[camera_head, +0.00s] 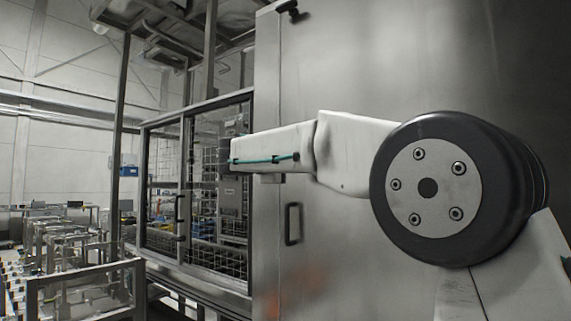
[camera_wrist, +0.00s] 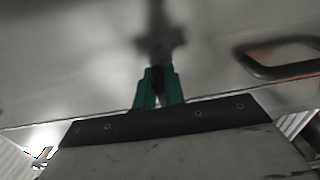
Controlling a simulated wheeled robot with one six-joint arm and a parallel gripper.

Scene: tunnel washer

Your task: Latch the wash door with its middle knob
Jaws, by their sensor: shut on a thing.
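The wash door (camera_head: 330,70) is a large grey metal panel filling the right of the head view, and it looks flush with its frame. A black knob (camera_head: 288,7) sits at its upper left edge. In the head view my arm covers the height of the middle knob and hides my gripper. In the wrist view my gripper (camera_wrist: 158,88) points at the metal surface, its green fingers shut on a small dark piece, the middle knob (camera_wrist: 157,74), mostly covered by them. The turn of the knob cannot be told.
A dark bar handle (camera_head: 292,223) stands out from the door below my arm; it also shows at the right of the wrist view (camera_wrist: 280,62). Left of the door is a framed mesh enclosure (camera_head: 215,180). Conveyor rails (camera_head: 75,265) lie at the lower left.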

